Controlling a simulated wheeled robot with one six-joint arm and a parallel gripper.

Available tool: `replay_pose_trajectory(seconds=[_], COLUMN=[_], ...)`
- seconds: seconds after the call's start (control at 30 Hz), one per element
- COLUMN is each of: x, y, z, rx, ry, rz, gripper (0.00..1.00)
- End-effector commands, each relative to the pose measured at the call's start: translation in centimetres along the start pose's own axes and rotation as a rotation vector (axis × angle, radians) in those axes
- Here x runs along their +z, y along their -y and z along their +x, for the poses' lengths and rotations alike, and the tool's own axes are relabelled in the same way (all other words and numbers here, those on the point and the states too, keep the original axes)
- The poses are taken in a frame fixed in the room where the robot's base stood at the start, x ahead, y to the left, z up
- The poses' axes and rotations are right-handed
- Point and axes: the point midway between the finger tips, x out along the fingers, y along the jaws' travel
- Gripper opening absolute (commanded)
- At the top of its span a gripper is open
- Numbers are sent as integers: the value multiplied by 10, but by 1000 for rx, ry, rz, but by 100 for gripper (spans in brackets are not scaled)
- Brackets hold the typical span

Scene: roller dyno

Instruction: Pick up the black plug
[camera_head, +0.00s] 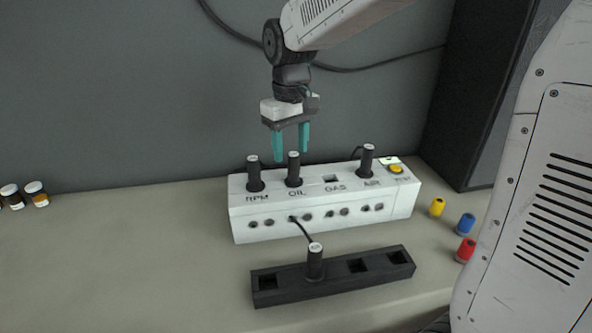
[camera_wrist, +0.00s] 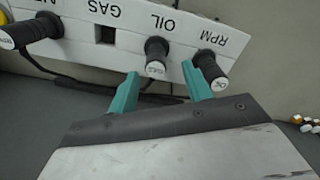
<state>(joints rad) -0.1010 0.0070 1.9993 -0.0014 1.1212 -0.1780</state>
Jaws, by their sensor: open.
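Several black plugs with pale caps are in view. In the head view, one plug (camera_head: 254,173) stands in the RPM socket, one (camera_head: 293,169) in OIL and one (camera_head: 366,159) in AIR of the white box (camera_head: 330,208). The GAS socket (camera_head: 331,178) is empty. Another black plug (camera_head: 315,261) stands upright in the black holder (camera_head: 333,282) in front, with a cable beside it. My gripper (camera_head: 291,155) is open and empty, fingers down, above and behind the OIL plug. In the wrist view, the OIL plug (camera_wrist: 156,58) and RPM plug (camera_wrist: 211,70) are beyond the teal fingertips (camera_wrist: 160,75).
The holder has empty square slots beside its plug. Yellow (camera_head: 437,207), blue (camera_head: 465,223) and red (camera_head: 465,249) pieces stand at the right. Small bottles (camera_head: 36,194) stand far left. A dark cabinet (camera_head: 475,90) rises behind right.

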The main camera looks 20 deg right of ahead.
Motion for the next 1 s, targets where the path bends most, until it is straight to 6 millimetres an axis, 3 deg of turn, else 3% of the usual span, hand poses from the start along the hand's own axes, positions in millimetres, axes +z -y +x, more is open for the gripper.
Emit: replay_pose_trajectory(seconds=[0.4, 0.67, 0.7, 0.83, 1.0], x=[5, 6, 6, 6, 6], y=[-7, -8, -8, -9, -9], z=[54, 58, 58, 58, 58], rx=[0, 0, 0, 0, 0], ry=[2, 1, 1, 0, 0], rz=[2, 4, 5, 5, 5], gripper=[50, 50, 47, 11, 8])
